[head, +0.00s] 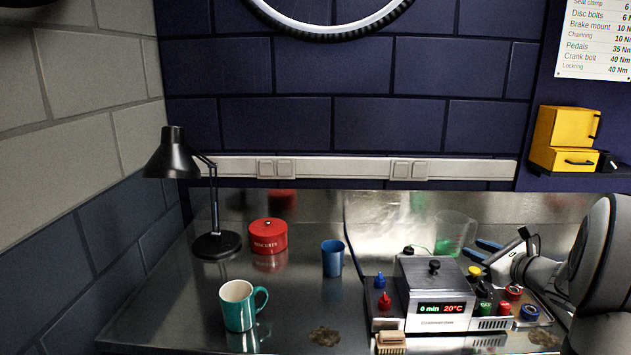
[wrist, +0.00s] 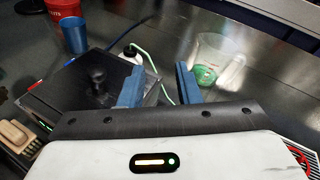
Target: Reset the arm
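My gripper (head: 482,249) is at the right of the bench in the head view, with its blue fingers pointing left. In the wrist view my gripper (wrist: 158,80) has its two blue fingers standing well apart, with nothing between them. It is open and empty. A steel ultrasonic-type box (head: 432,290) with a dark knob and a display reading "0 min 20°C" stands to the left of my gripper. A clear beaker (head: 455,230) with something green in it stands just behind the fingers; it also shows in the wrist view (wrist: 214,58).
A teal mug (head: 238,306), a red biscuit tin (head: 268,237), a blue cup (head: 332,258) and a black lamp (head: 215,243) stand on the left. A wooden brush (head: 391,343) lies at the front. Several small coloured items crowd below my gripper. The bench's middle left is mostly clear.

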